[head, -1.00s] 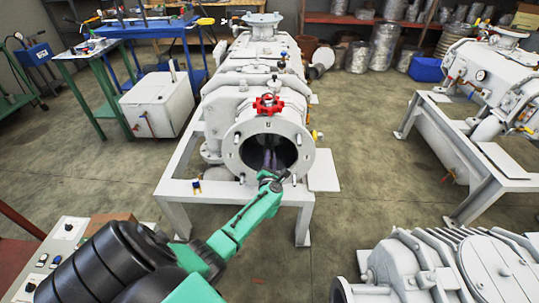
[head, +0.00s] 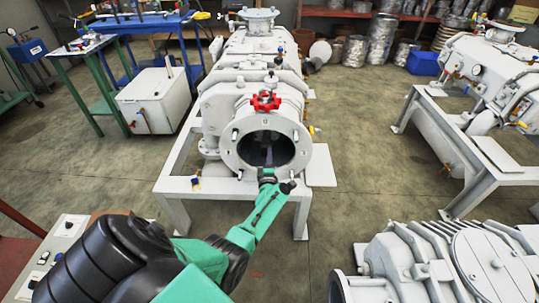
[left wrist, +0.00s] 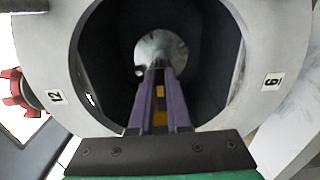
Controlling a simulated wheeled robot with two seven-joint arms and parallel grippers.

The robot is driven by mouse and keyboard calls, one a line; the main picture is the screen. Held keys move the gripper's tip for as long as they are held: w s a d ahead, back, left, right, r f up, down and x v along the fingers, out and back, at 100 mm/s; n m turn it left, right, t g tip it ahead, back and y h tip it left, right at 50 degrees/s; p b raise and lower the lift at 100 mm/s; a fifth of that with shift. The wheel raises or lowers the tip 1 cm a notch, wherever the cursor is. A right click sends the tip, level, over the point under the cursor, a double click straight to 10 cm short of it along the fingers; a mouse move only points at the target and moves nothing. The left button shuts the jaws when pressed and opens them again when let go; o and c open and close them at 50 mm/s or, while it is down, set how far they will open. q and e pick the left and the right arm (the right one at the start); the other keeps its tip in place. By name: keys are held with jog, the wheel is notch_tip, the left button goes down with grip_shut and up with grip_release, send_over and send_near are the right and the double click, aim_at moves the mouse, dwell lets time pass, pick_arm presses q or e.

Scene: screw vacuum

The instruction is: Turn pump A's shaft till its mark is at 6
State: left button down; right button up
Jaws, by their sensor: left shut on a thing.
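The white pump in the middle, which I take for pump A (head: 262,100), has a round flanged opening facing me. My left gripper (head: 268,156) reaches into this opening. In the left wrist view its long purple fingers (left wrist: 159,72) run into the dark bore and are shut on the pale round shaft (left wrist: 160,48) deep inside. The flange carries a "12" label (left wrist: 55,97) at picture left and a "6" label (left wrist: 272,82) at picture right. A dark spot shows low on the shaft's left side; I cannot tell whether it is the mark. My right gripper is out of view.
A red handwheel (head: 265,101) stands above the opening and shows at the wrist view's left edge (left wrist: 20,92). The white stand (head: 180,200) surrounds the pump's base. Other machines stand at right (head: 510,85) and front right (head: 450,265). The floor between is clear.

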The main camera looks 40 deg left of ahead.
pick_arm(q)
jog(key=m, duration=0.4)
jog(key=shift+s+f+m, duration=0.1)
jog(key=shift+f+m, duration=0.2)
jog(key=shift+f, duration=0.1)
jog(key=m, duration=0.4)
jog(key=shift+s+a+f+m, duration=0.1)
jog(key=shift+f+m, duration=0.15)
jog(key=shift+m, duration=0.05)
jog(key=shift+s+a+f+m, duration=0.1)
jog(key=shift+a+m, duration=0.05)
jog(key=shift+m, duration=1.3)
jog(key=shift+s+a+f+m, duration=0.1)
jog(key=shift+a+m, duration=0.05)
jog(key=shift+m, duration=1.35)
jog(key=shift+s+a+m, duration=0.1)
jog(key=shift+a+m, duration=0.05)
jog(key=shift+m, duration=1.3)
jog(key=c, duration=0.9)
grip_release()
jog(key=shift+r, duration=0.1)
